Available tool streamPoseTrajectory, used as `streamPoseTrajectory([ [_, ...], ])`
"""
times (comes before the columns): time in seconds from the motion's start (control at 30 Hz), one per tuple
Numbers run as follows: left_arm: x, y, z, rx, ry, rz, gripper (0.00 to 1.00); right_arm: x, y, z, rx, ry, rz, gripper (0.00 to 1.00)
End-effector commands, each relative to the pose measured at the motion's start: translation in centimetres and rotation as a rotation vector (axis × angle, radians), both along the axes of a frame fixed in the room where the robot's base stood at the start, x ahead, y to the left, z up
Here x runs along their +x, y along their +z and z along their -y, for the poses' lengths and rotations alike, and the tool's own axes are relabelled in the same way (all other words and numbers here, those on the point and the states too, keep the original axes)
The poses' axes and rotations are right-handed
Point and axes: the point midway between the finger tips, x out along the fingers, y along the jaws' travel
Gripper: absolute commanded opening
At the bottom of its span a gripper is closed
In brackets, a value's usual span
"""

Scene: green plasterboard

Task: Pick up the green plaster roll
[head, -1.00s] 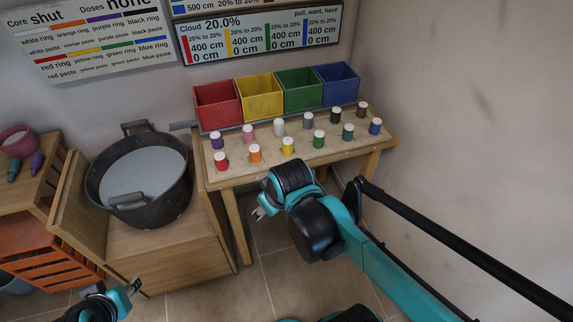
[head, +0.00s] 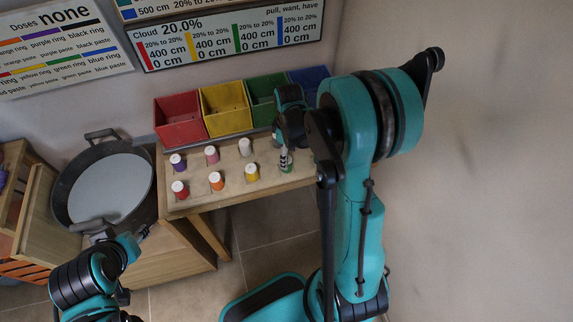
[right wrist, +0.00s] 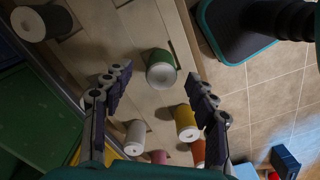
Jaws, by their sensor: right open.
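The green plaster roll (head: 287,168) stands upright on the wooden table, partly hidden by my right gripper (head: 285,155). In the right wrist view the roll (right wrist: 161,66), green with a white end, shows between the fingertips of my open right gripper (right wrist: 158,75). A gap shows on each side, and the fingers are not closed on it. My left gripper (head: 142,234) is at the lower left, small and unclear, away from the table.
Red (head: 180,120), yellow (head: 226,108), green and blue bins line the table's back. Other rolls stand close by, including a yellow (head: 251,172) and a white one (head: 245,147). My right arm hides the table's right side.

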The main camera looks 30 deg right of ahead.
Motion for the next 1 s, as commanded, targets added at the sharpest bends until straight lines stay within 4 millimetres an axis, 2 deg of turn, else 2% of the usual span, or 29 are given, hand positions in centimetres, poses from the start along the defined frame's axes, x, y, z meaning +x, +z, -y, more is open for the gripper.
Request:
streamPoseTrajectory([
  [0.03, 0.0, -0.6, 0.0, 0.0, 0.0, 0.0, 0.4, 0.1, -1.1, -0.3, 0.0, 0.002, 0.0, 0.58],
  [0.2, 0.0, -1.4, 0.0, 0.0, 0.0, 0.0, 0.4, 0.1, -3.5, -0.6, 0.0, 0.0, 0.001, 0.58],
  [0.5, 0.0, -1.4, 0.0, 0.0, 0.0, 0.0, 0.4, 0.1, -4.0, -0.5, 0.001, 0.0, 0.002, 0.58],
  [0.53, 0.0, -1.4, 0.0, 0.0, 0.0, 0.0, 0.4, 0.1, -4.0, -0.5, 0.001, 0.0, 0.002, 0.55],
  [0.73, 0.0, -1.4, 0.0, 0.0, 0.0, 0.0, 0.4, 0.1, -4.0, -0.5, 0.001, -0.001, 0.002, 0.03],
  [1.0, 0.0, -1.4, 0.0, 0.0, 0.0, 0.0, 0.4, 0.1, -3.9, -0.5, 0.001, -0.001, 0.002, 0.03],
])
